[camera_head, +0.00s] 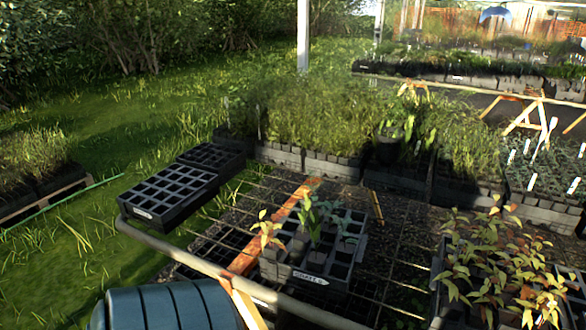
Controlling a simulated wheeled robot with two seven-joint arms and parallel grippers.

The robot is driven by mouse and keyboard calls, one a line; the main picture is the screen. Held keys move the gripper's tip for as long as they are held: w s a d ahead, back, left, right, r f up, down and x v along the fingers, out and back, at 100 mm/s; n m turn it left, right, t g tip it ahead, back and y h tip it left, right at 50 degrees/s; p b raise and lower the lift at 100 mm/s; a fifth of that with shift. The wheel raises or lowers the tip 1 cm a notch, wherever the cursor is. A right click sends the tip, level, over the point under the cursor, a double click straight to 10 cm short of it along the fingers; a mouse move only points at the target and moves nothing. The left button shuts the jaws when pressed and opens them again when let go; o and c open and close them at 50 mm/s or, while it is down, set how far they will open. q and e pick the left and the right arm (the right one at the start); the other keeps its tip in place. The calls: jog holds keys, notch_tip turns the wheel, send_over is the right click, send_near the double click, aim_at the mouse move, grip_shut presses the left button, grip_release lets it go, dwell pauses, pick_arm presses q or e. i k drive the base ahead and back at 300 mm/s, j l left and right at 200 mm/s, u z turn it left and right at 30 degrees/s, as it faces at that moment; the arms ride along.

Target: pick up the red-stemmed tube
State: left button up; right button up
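A black cell tray (347,255) with a white label on its front stands on the wire-mesh bench at the lower middle. It holds a few tube plants, and many of its cells look empty. The plant at its left has yellow-green leaves (268,232). Stem colours are too small to tell, so I cannot tell which tube is red-stemmed. Neither of my grippers is in view.
Two black cell trays (168,193) sit at the bench's left edge. Reddish-leaved plants (490,262) crowd the lower right. Dense potted plants (320,110) line the back. A metal rail (180,255) edges the bench, and a dark ribbed barrel (165,305) is at the bottom.

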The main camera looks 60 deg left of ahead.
aim_at(273, 248)
jog(key=u, duration=2.05)
